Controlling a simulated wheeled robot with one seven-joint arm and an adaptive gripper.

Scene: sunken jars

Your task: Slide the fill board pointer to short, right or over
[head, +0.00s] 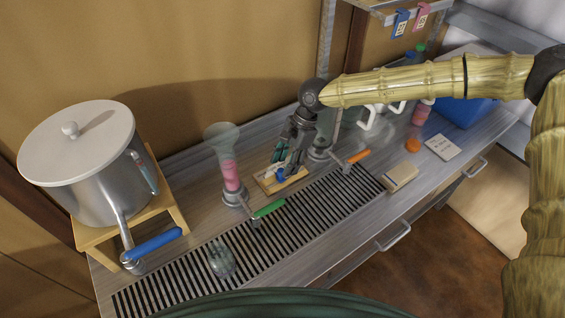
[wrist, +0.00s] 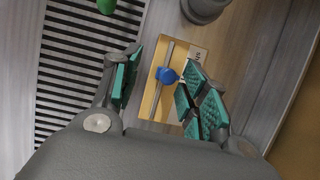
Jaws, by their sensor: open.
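The fill board (head: 268,184) is a small wooden board lying on the metal bench between two glass columns. It also shows in the wrist view (wrist: 151,104), with a metal rail and a little lettering at its upper right. The pointer, a blue knob (wrist: 166,75), sits on the rail; in the head view the blue knob (head: 281,177) is small. My gripper (head: 280,163) is just above the board. In the wrist view its teal-padded fingers (wrist: 163,85) are apart, one on each side of the knob. I cannot tell whether either touches it.
A glass column with pink liquid (head: 231,175) and a green-handled tap (head: 268,208) stands left of the board. An orange-handled tap (head: 357,156) is to its right. A slotted drain (head: 300,228) with a glass jar (head: 221,262) lies in front. A large pot (head: 88,180) stands far left.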

